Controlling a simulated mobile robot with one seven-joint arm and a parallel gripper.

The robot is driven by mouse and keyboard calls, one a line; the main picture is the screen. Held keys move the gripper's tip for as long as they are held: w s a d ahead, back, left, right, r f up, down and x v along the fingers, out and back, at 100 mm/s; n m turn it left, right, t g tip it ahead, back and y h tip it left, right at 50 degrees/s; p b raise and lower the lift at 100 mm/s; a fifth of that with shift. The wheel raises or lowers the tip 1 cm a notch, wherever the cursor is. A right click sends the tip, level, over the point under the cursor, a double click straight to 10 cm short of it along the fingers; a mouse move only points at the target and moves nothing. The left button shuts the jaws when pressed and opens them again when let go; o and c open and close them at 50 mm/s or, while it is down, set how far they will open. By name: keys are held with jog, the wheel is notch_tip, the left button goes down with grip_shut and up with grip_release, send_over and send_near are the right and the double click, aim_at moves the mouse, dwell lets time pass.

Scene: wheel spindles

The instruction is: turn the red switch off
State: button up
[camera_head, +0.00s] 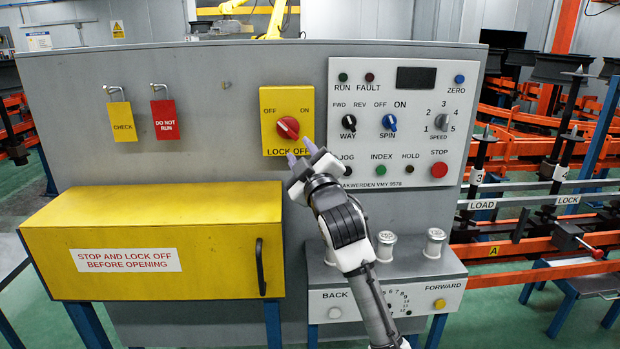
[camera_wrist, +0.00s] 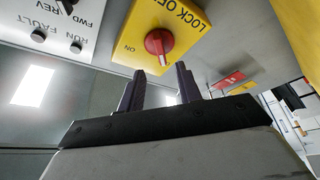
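The red switch (camera_head: 288,127) is a round knob on a yellow plate (camera_head: 269,140). The plate is marked OFF at upper left, ON at upper right and LOCK OFF below. In the wrist view the red switch (camera_wrist: 158,41) shows a pale mark, pointing down in the picture; I cannot tell surely which setting it marks. My gripper (camera_head: 300,153) is at the plate's lower right in the head view, partly covering the LOCK OFF lettering. In the wrist view my gripper (camera_wrist: 160,82) is open and empty, its two dark fingers apart, just short of the knob.
A control panel (camera_head: 400,165) with knobs and buttons is close on the right. Two tags, yellow (camera_head: 122,122) and red (camera_head: 164,120), hang on the left. A yellow cabinet (camera_head: 150,215) juts out below left.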

jog(key=b+v, duration=0.1)
jog(key=v, duration=0.5)
jog(key=shift+s+a, duration=0.1)
